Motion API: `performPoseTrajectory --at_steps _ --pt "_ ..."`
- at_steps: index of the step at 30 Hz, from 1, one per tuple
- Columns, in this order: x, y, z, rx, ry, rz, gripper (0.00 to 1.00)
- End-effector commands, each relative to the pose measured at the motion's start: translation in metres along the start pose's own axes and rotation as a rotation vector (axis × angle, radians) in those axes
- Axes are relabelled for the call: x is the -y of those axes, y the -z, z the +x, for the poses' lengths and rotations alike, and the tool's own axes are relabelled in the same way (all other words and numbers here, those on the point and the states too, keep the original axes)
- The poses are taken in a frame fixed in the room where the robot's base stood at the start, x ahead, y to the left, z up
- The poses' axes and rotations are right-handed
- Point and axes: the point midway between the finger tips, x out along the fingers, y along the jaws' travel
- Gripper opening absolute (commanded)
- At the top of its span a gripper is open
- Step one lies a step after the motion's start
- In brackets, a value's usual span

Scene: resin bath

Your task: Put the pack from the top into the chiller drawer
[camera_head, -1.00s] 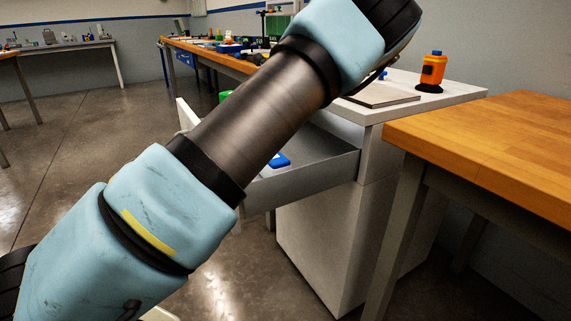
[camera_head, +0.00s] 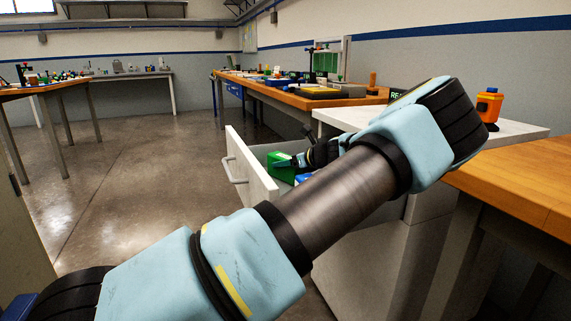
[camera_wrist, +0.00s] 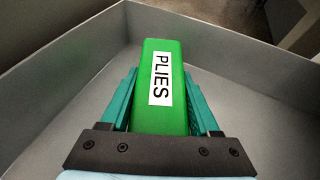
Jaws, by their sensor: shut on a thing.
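The green pack (camera_wrist: 161,87), with a white label reading "PLIES", lies between the two teal fingers of my gripper (camera_wrist: 164,105) in the wrist view. My gripper is shut on it. The pack is within the grey walls of the open drawer (camera_wrist: 262,103); I cannot tell whether it touches the drawer floor. In the head view the green pack (camera_head: 281,168) shows just behind the white drawer front (camera_head: 250,172), with my gripper (camera_head: 290,163) at it. A blue and white item (camera_head: 302,178) is in the drawer beside it, partly hidden by my arm.
The white cabinet top (camera_head: 520,131) bears an orange and black device (camera_head: 488,107) on the right. A wooden table (camera_head: 520,185) stands close at the right. A long workbench (camera_head: 300,98) with several items is behind. The floor left of the drawer is clear.

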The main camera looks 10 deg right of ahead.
Motion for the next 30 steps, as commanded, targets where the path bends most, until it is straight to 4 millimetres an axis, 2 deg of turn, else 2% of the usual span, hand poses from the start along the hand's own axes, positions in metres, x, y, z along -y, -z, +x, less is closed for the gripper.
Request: performPoseTrajectory --at_steps 4,5,12,22,30 --pt "0.000 0.001 0.001 0.001 -0.001 0.001 0.00" --pt "0.000 0.002 0.001 0.000 -0.001 0.001 0.63" --pt "0.000 0.002 0.001 0.000 -0.001 0.001 0.90" --pt "0.000 -0.001 -0.003 0.000 0.001 0.000 0.92" --pt "0.001 -0.001 -0.044 -0.001 0.002 0.001 0.92"
